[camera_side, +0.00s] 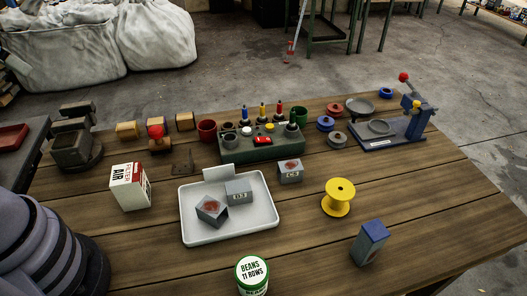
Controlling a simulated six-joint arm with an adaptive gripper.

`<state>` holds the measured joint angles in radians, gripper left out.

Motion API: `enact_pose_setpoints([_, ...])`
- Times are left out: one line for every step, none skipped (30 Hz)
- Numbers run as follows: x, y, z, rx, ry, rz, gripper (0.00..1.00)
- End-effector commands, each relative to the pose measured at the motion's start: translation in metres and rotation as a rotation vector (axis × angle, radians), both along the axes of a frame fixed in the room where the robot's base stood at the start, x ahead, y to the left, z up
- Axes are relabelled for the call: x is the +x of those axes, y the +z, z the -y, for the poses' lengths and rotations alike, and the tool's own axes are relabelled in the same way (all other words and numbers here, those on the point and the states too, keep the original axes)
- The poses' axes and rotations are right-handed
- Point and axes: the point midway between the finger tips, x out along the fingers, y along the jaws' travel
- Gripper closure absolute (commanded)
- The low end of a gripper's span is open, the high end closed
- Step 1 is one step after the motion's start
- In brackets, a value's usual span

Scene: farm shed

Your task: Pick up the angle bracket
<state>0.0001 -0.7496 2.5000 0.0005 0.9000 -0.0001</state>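A small dark brown piece (182,164) that looks like the angle bracket lies on the wooden table (330,245), left of centre. It is between the white and red air filter box (130,187) and the green block. Its colour is close to the wood, so its exact shape is hard to make out. Nothing is touching it that I can see. Part of my arm shows at the lower left edge, but my gripper is outside the picture.
A white tray (262,224) with grey blocks is in front of the bracket.

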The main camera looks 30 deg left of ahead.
Motion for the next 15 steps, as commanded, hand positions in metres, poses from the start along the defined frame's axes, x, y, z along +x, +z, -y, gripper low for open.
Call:
enact_pose_setpoints([0.001, -0.001, 0.0, 0.005, -0.004, -0.009, 0.67])
enact_pose_setpoints([0.002, -0.003, -0.001, 0.013, -0.008, -0.02, 0.67])
enact_pose_setpoints([0.004, -0.006, -0.002, 0.029, -0.018, -0.046, 0.67])
enact_pose_setpoints([0.006, -0.009, -0.003, 0.047, -0.028, -0.071, 0.67])
enact_pose_setpoints([0.008, -0.013, -0.005, 0.07, -0.043, -0.104, 0.67])
enact_pose_setpoints([0.012, -0.02, -0.007, 0.11, -0.067, -0.157, 0.67])
enact_pose_setpoints([0.016, -0.026, -0.009, 0.146, -0.09, -0.201, 0.67])
enact_pose_setpoints([0.02, -0.032, -0.012, 0.188, -0.115, -0.248, 0.67])
enact_pose_setpoints([0.026, -0.041, -0.015, 0.25, -0.154, -0.314, 0.67])
enact_pose_setpoints([0.031, -0.048, -0.017, 0.301, -0.185, -0.363, 0.67])
enact_pose_setpoints([0.036, -0.055, -0.019, 0.355, -0.22, -0.41, 0.67])
enact_pose_setpoints([0.043, -0.063, -0.021, 0.426, -0.264, -0.466, 0.67])
enact_pose_setpoints([0.048, -0.07, -0.022, 0.481, -0.301, -0.508, 0.67])
enact_pose_setpoints([0.054, -0.076, -0.023, 0.538, -0.337, -0.546, 0.67])
enact_pose_setpoints([0.062, -0.085, -0.024, 0.615, -0.39, -0.593, 0.67])
